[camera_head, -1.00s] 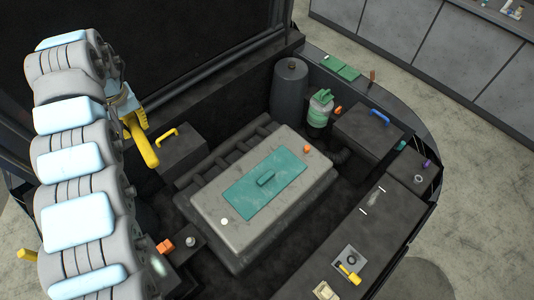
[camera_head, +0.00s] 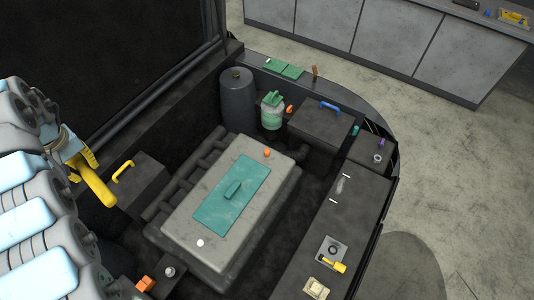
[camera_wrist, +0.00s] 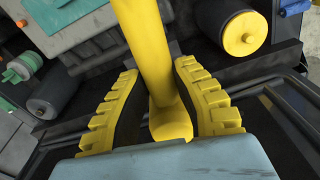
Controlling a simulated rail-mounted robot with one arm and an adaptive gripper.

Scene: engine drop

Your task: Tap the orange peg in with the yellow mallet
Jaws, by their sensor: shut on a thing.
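My gripper (camera_head: 82,160) is at the left of the head view, above the left side of the engine bay. Its yellow ribbed fingers are shut on the yellow mallet (camera_head: 97,188). In the wrist view the yellow mallet (camera_wrist: 147,45) runs between the fingers of my gripper (camera_wrist: 157,72); its far end is out of frame. Several small orange parts show: one on the grey engine cover (camera_head: 267,153), one beside the green-capped reservoir (camera_head: 289,110), and one at the bay's front left (camera_head: 145,284). I cannot tell which is the peg. The mallet is apart from all three.
A teal plate (camera_head: 232,205) lies on the grey cover (camera_head: 185,225). A box with a yellow handle (camera_head: 124,171) stands close right of the mallet. A box with a blue handle (camera_head: 330,107) and a dark cylinder (camera_head: 238,100) stand at the back. A small yellow tool (camera_head: 333,267) lies front right.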

